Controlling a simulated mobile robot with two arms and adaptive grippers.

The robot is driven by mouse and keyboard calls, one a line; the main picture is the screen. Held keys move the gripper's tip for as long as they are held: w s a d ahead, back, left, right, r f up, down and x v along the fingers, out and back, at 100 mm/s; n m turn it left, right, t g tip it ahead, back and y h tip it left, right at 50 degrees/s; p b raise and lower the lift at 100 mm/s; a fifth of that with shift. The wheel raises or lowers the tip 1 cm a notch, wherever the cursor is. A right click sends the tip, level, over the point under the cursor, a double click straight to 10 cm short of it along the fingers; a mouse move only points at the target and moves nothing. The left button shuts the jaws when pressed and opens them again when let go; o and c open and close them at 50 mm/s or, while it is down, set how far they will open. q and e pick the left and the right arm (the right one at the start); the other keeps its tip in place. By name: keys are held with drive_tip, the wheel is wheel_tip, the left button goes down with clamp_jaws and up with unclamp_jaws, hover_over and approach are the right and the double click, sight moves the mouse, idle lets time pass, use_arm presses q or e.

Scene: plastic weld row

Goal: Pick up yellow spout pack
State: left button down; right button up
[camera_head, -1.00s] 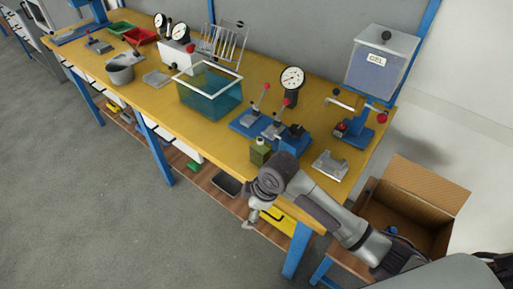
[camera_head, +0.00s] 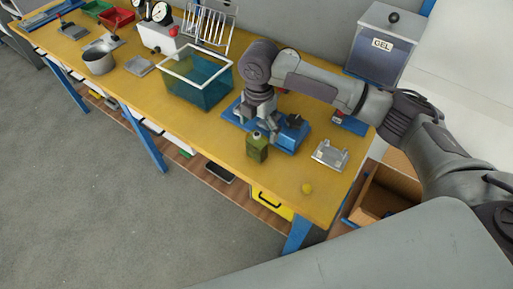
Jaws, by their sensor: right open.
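An olive-yellow pack (camera_head: 257,148) with a small pale cap on top stands upright near the front edge of the yellow workbench in the head view. A small bright yellow rounded thing (camera_head: 307,188) lies near the front right corner; I cannot tell what it is. My right gripper (camera_head: 257,122) is open and points down, just behind and above the olive-yellow pack in the picture. Its fingers overlap the blue clamp fixture (camera_head: 291,136) in the picture; I see nothing between them. My left gripper is not in view.
A metal bracket (camera_head: 330,155) lies to the right of the pack. A teal glass tank (camera_head: 198,88) stands to the left. The GEL container (camera_head: 383,42) stands at the back right. An open cardboard box (camera_head: 385,190) is beyond the bench's right end. Bench space left of the pack is clear.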

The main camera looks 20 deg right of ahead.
sight(257, 147)
wheel_tip(257, 147, down, 2)
drive_tip(key=shift+f, duration=0.15)
drive_tip(key=shift+a+f, duration=0.1)
drive_tip(key=shift+f, duration=0.4)
drive_tip(key=f, duration=0.1)
drive_tip(key=f+p, duration=0.1)
drive_tip(key=f, duration=0.1)
drive_tip(key=shift+s+a+f, duration=0.25)
drive_tip(key=shift+s+f, duration=0.05)
drive_tip(key=shift+s, duration=0.05)
drive_tip(key=shift+f, duration=0.45)
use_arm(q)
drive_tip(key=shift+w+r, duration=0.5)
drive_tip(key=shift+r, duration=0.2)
use_arm(e)
drive_tip(key=c, duration=1.2)
